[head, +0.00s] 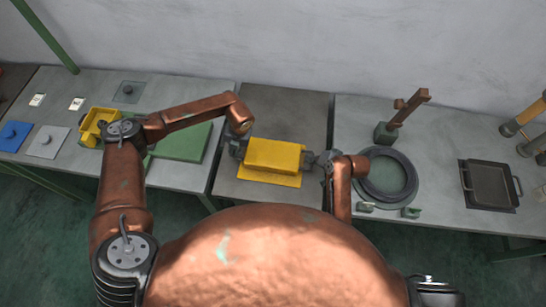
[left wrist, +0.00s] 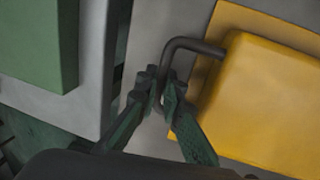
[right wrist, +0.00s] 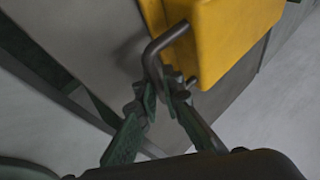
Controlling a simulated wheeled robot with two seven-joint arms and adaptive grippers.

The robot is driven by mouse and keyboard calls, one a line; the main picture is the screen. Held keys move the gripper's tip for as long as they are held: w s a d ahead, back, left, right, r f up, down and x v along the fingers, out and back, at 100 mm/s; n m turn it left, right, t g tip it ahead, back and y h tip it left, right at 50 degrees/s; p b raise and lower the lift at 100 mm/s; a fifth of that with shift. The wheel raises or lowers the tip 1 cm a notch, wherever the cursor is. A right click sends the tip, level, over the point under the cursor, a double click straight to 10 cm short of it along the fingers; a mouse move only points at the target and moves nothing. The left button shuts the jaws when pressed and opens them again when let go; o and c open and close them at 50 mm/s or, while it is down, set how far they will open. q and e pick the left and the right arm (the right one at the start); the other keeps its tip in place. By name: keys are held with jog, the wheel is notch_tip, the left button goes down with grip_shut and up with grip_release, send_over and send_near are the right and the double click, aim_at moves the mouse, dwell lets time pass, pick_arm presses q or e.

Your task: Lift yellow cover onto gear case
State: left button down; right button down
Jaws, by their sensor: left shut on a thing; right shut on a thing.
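The yellow cover (head: 273,155) is a box shape with a dark bar handle at each end, over a flat yellow sheet (head: 268,179) on the middle table. I cannot tell whether it touches the sheet. My left gripper (head: 236,148) is shut on its left handle, which shows in the left wrist view (left wrist: 188,43). My right gripper (head: 326,160) is shut on its right handle, which shows in the right wrist view (right wrist: 165,38). The cover looks about level. I cannot make out the gear case for sure; the cover may hide it.
A green block (head: 182,142) and a yellow open-topped part (head: 98,122) are on the left table, partly behind my left arm. A dark ring (head: 389,174), a post on a block (head: 385,132) and a black tray (head: 489,185) are on the right table. The middle table's back is clear.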

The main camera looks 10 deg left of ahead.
pick_arm(q)
jog(key=shift+a, duration=0.1)
pick_arm(e)
jog(key=shift+w+d+r, duration=0.1)
jog(key=shift+d+r, duration=0.05)
jog(key=shift+r, duration=0.05)
